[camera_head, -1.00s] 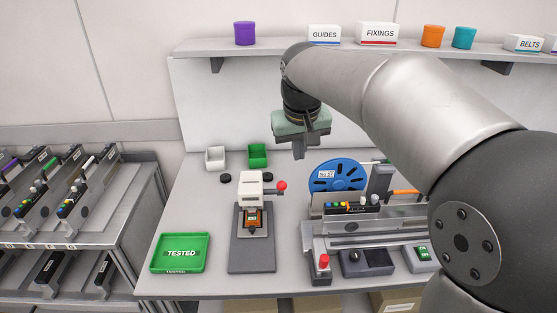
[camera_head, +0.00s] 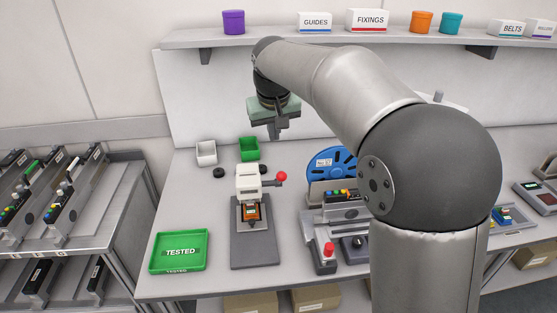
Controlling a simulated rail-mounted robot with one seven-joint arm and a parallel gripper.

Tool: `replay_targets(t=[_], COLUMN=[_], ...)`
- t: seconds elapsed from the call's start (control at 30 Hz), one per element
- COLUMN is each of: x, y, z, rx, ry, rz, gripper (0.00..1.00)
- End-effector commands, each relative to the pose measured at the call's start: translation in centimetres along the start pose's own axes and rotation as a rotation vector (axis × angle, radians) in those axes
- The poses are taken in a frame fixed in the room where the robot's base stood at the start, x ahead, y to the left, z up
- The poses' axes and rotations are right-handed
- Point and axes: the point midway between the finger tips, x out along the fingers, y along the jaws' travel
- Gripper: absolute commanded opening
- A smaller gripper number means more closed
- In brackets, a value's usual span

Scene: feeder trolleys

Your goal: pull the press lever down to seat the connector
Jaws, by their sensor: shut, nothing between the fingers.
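The small press (camera_head: 248,182) stands on a grey base on the bench, with a white head. Its lever (camera_head: 272,182) sticks out to the right and ends in a red ball knob (camera_head: 281,176). An orange part (camera_head: 252,212), which I take to hold the connector, sits under the press head; the connector itself is too small to make out. My gripper (camera_head: 273,136) points down above and behind the press, near the red knob but apart from it. It is shut and empty.
A green TESTED tray (camera_head: 180,251) lies left of the press. A white bin (camera_head: 206,152) and a green bin (camera_head: 249,148) stand behind. A blue reel (camera_head: 331,165) and a fixture with a red button (camera_head: 329,250) are at right. A shelf (camera_head: 330,37) runs above.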

Motion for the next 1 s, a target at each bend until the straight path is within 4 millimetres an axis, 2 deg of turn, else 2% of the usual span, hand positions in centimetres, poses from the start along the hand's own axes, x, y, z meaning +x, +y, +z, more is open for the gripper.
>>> replay_targets(t=[0.1, 0.3, 0.43, 0.6, 1.0], x=[2.7, 6.5, 6.7, 7.2, 7.2], y=[0.0, 0.1, 0.1, 0.0, 0.0], z=[0.0, 0.3, 2.4, 3.6, 3.9], rx=[0.0, 0.001, 0.001, 0.001, 0.0], ry=[-0.005, -0.003, -0.001, 0.0, 0.001], rz=[0.0, 0.0, 0.0, 0.0, 0.0], gripper=[0.0, 0.0, 0.0, 0.0, 0.0])
